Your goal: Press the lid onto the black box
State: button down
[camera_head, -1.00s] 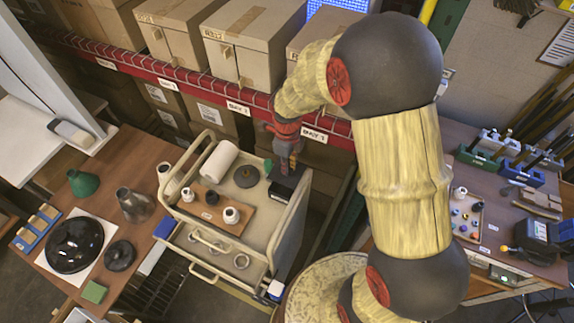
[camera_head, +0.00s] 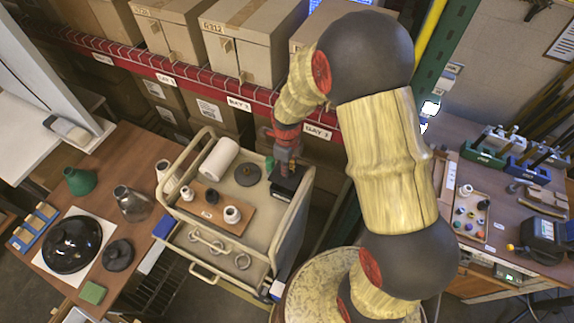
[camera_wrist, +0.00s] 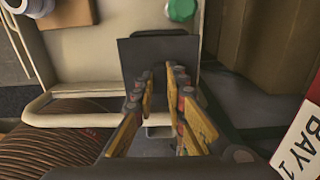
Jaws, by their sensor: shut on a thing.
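The black box (camera_head: 291,182) stands on the right end of the cart's top, near its raised end panel. My gripper (camera_head: 285,167) points down over the box, at its far side. In the wrist view, a flat dark square face (camera_wrist: 185,48), the top of the box or its lid, lies just beyond my fingertips (camera_wrist: 159,72). The fingers are close together, with a narrow gap between the tips. They look shut on the lid, though the gripped part is mostly hidden. I cannot tell whether lid and box are apart or touching.
A small green object (camera_head: 269,163) stands close left of the box. A dark round disc (camera_head: 248,175), a white roll (camera_head: 218,158) and a brown board (camera_head: 216,204) with jars share the cart top (camera_head: 262,206). A red shelf beam (camera_head: 225,101) runs behind.

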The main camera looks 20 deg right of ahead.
jog(key=shift+f+b, duration=1.5)
jog(key=shift+f, duration=1.15)
jog(key=c, duration=2.3)
grip_release()
grip_shut()
jog(key=shift+f+b, duration=0.45)
jog(key=shift+f, duration=0.05)
jog(key=shift+o, duration=2.1)
grip_release()
jog(key=shift+o, duration=0.7)
